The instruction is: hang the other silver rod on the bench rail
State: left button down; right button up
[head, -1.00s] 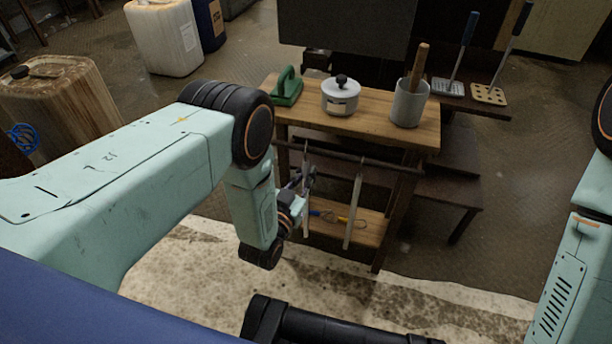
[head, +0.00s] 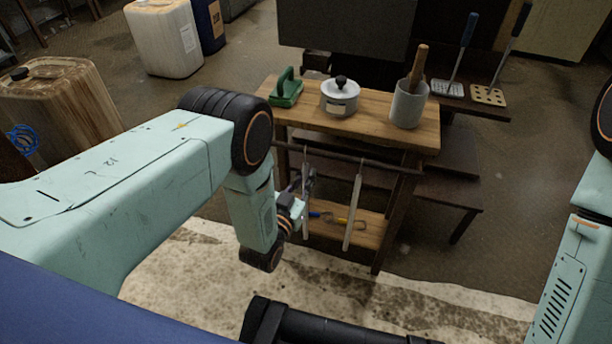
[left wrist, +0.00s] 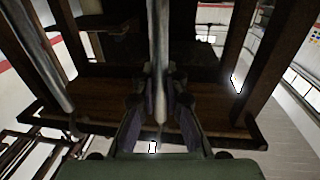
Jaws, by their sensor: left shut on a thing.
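The bench rail (head: 340,157) is a dark bar along the near side of the wooden bench, below its top. One silver rod (head: 353,212) hangs from the rail toward the right and also shows at the left of the left wrist view (left wrist: 46,58). My left gripper (head: 306,182) is shut on the other silver rod (head: 306,224), which is near upright with its top close to the rail. In the left wrist view this held rod (left wrist: 158,35) runs between the fingers (left wrist: 157,95). I cannot tell whether its top is hooked on the rail. My right gripper is out of view.
A lower shelf (head: 375,227) carries tools with yellow and blue handles (head: 325,216).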

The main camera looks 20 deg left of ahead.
pick_arm(q)
jog(key=shift+f, duration=0.1)
jog(key=c, duration=1.3)
grip_release()
jog(key=shift+c, duration=0.2)
jog(key=s+a, duration=0.2)
jog(key=s, duration=0.9)
jog(key=shift+s, duration=0.4)
